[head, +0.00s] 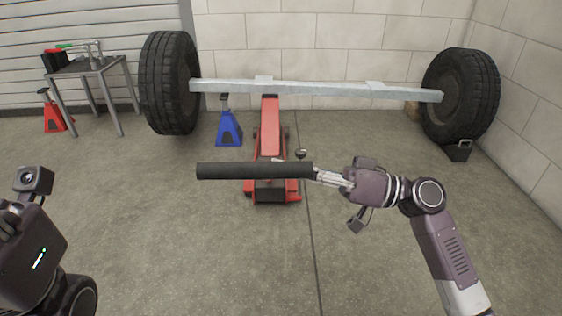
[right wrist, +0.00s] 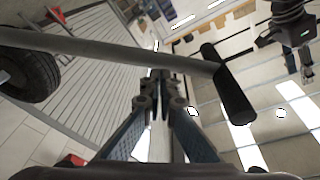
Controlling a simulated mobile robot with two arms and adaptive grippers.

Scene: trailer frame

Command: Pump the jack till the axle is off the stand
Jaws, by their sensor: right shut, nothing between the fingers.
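The grey axle (head: 315,89) runs across between two black wheels, its left end a little higher in the picture. The blue stand (head: 229,128) is under its left part; I cannot tell whether they touch. The red jack (head: 270,135) is under the axle's middle. Its black crossbar grip (head: 250,170) hides part of the jack; the right wrist view shows the grip (right wrist: 235,95) and grey handle shaft (right wrist: 110,48). My right gripper (head: 318,175) is shut and empty at the grip's right end, fingertips close to the handle. My left gripper is mostly cut off at the left edge.
The left wheel (head: 170,85) and right wheel (head: 462,90) flank the axle; a black chock (head: 459,150) is by the right one. A metal table (head: 90,68) and red stand (head: 54,115) are at the left. The near floor is clear.

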